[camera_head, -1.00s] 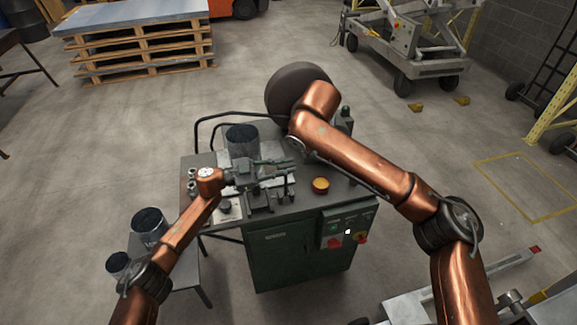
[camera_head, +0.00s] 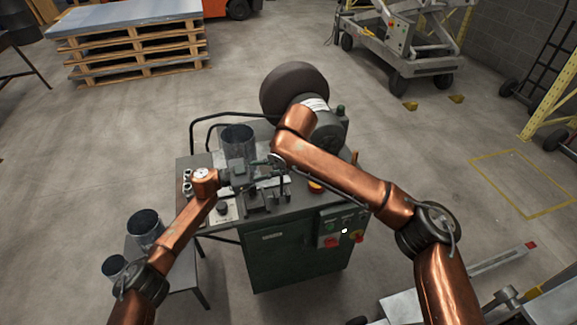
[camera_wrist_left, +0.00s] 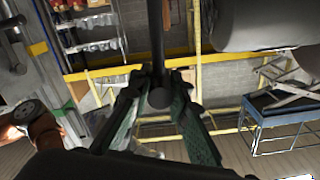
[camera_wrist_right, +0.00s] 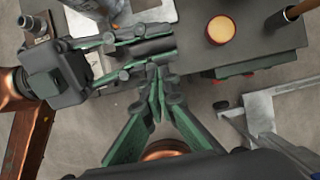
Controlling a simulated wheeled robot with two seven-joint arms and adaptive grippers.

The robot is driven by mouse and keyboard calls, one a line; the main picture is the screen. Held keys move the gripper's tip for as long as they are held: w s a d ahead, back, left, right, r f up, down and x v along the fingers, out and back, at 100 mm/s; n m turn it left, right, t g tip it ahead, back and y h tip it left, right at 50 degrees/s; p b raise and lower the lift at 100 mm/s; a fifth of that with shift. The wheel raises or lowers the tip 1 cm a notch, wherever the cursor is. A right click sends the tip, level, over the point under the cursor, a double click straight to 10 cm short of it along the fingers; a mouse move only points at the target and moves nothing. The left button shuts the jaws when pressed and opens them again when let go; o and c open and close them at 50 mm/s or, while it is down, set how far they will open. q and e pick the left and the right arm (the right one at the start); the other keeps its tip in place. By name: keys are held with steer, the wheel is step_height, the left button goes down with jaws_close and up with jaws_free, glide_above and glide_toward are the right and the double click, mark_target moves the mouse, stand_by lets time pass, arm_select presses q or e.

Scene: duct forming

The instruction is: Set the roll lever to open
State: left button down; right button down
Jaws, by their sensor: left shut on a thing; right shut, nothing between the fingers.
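The forming machine (camera_head: 300,260) is a green cabinet with a grey top. In the left wrist view my left gripper (camera_wrist_left: 157,88) is shut around a dark rod with a round end (camera_wrist_left: 158,40), which looks like the roll lever. Its position, open or closed, cannot be told. In the head view my left gripper (camera_head: 238,180) is over the machine's left part. My right gripper (camera_head: 262,163) is shut and empty just beside it. In the right wrist view the right fingertips (camera_wrist_right: 158,76) are close to the left gripper (camera_wrist_right: 125,58); I cannot tell whether they touch.
A round orange button (camera_wrist_right: 221,30) is on the machine top, partly hidden by my right arm in the head view. A dark cylinder (camera_head: 238,140) stands at the back left. A side table with two metal cylinders (camera_head: 145,226) is at left. Red control knobs face front.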

steer(key=shift+w+a+f, duration=0.2)
steer(key=shift+w, duration=0.3)
steer(key=shift+w+a+f, duration=0.15)
steer(key=shift+w+f, duration=0.05)
steer(key=shift+w, duration=0.3)
arm_select(q)
steer(key=shift+s+d, duration=0.1)
steer(key=shift+d, duration=0.05)
arm_select(e)
steer(key=shift+w+a+f, duration=0.1)
steer(key=shift+w+a, duration=0.15)
steer(key=shift+w, duration=0.65)
steer(key=shift+f, duration=0.1)
